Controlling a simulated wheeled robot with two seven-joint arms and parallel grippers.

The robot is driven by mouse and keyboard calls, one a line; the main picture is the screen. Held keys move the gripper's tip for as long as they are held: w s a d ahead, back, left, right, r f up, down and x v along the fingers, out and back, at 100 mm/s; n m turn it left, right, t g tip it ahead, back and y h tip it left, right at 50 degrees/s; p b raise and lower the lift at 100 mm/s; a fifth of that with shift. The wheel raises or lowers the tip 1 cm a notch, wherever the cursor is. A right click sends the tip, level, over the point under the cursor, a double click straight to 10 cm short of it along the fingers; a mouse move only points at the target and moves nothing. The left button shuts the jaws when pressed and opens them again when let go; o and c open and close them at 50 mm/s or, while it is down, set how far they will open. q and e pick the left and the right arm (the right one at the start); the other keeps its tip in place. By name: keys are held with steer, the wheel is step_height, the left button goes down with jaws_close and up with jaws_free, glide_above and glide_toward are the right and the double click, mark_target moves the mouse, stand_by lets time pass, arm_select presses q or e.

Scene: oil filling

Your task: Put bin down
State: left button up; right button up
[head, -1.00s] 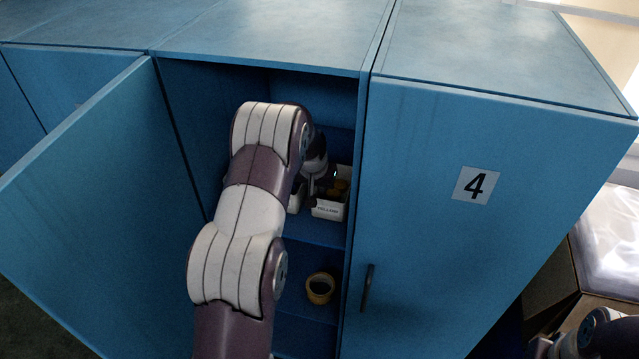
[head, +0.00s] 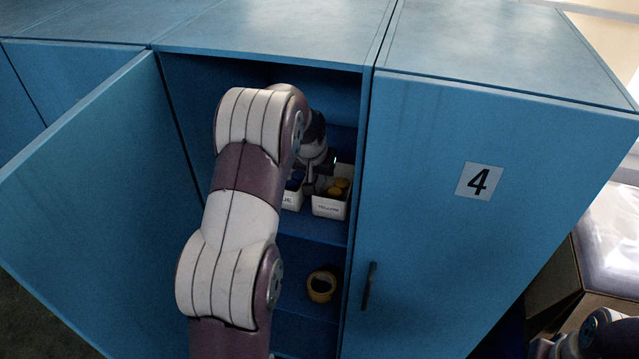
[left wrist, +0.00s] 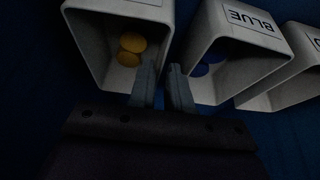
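A white bin labelled YELLOW (head: 329,209) stands on a shelf inside the open blue cabinet, with yellow-capped items in it. It also shows at the upper left of the left wrist view (left wrist: 86,42). A white bin labelled BLUE (head: 290,201) stands left of it in the head view, partly hidden by my arm. It also shows in the left wrist view (left wrist: 262,75), with blue items inside. My left gripper (left wrist: 162,76) is at the adjoining walls of these two bins, its fingers a little apart. I cannot tell whether they touch a wall. My right gripper is out of view.
The cabinet door (head: 100,205) stands open on the left. The neighbouring door marked 4 (head: 470,220) is shut. A yellow roll (head: 321,287) lies on the lower shelf. A third white bin (left wrist: 290,85) is at the right of the left wrist view.

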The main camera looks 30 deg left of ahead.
arm_select(q)
steer(key=v, duration=0.7)
steer(key=shift+s+b, duration=0.1)
steer(key=shift+b, duration=0.25)
